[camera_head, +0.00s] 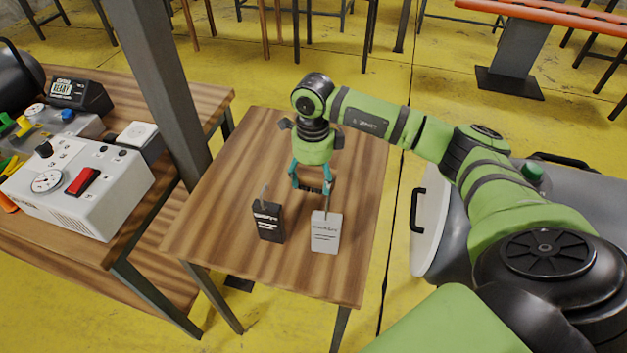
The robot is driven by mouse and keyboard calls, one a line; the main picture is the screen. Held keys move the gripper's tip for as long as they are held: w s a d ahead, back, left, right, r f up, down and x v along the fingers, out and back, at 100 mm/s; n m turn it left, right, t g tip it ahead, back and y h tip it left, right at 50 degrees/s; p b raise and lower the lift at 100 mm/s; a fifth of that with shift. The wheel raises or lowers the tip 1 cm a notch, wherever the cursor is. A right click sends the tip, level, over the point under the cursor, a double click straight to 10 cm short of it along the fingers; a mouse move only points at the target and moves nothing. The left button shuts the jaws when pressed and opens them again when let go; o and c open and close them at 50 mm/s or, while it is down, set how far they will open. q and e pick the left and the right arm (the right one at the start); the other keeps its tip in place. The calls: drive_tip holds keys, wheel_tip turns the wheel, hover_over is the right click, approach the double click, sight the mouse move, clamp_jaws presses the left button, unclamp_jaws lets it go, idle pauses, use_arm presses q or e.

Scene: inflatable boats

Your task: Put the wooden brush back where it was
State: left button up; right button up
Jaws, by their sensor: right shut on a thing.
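My right gripper (311,182) reaches down over the small wooden table (225,190) in the middle of the view. Its teal fingers are shut on a small dark, bristly thing between the fingertips, which I take as the wooden brush (314,187). Little of the brush shows, and its handle cannot be made out. I cannot tell whether it touches the tabletop. My left gripper is not in view.
A grey post (165,80) rises at the table's left. A control box (80,190) sits on the left bench. The tabletop's right side is clear.

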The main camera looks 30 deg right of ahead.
sight(314, 185)
wheel_tip(314, 185, down, 2)
drive_tip(key=shift+f, duration=0.45)
drive_tip(key=shift+f, duration=0.2)
drive_tip(key=o, duration=1.1)
drive_tip(key=shift+r, duration=0.1)
